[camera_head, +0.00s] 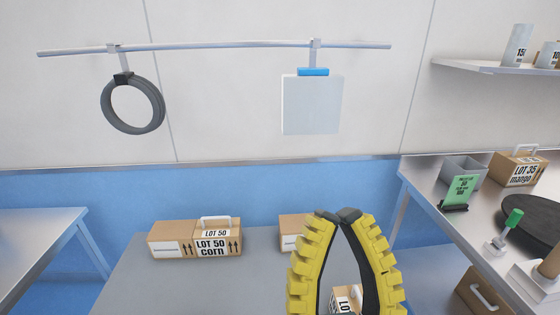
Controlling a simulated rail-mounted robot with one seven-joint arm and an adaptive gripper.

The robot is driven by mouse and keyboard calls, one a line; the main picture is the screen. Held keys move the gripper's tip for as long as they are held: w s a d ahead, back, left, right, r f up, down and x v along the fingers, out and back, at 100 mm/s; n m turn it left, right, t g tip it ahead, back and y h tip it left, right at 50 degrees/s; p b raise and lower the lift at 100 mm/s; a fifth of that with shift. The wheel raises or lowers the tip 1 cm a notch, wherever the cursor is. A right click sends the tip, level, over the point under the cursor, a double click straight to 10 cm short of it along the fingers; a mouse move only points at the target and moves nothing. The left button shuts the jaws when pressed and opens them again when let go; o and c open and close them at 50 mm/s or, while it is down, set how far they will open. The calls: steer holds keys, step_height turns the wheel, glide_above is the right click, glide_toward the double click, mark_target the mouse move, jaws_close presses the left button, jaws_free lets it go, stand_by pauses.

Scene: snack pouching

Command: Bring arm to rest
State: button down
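My gripper (338,216) stands upright at the lower middle of the head view. It has two ribbed yellow fingers with black inner pads. The black fingertips meet at the top, and the fingers spread apart lower down. Nothing is seen held between the tips. A labelled box (346,300) shows through the gap between the fingers, behind them. The rest of my arm is below the picture edge.
A grey table (200,285) bears a LOT 50 corn box (218,241) and another box (291,231), partly behind my gripper. A right-hand counter (440,214) holds a LOT 35 mango box (518,168) and a green sign (464,187). A ring (106,104) and white panel (311,105) hang above.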

step_height(320, 180, down, 5)
steer(key=w+d+m+g+h, duration=0.1)
steer(key=d+g+h, duration=0.15)
steer(key=g, duration=0.35)
step_height(320, 180, up, 38)
steer(key=p, duration=3.7)
steer(key=shift+w+a+f+p, duration=0.15)
steer(key=shift+w+a+p, duration=0.1)
steer(key=shift+p, duration=0.1)
steer(key=shift+h, duration=0.25)
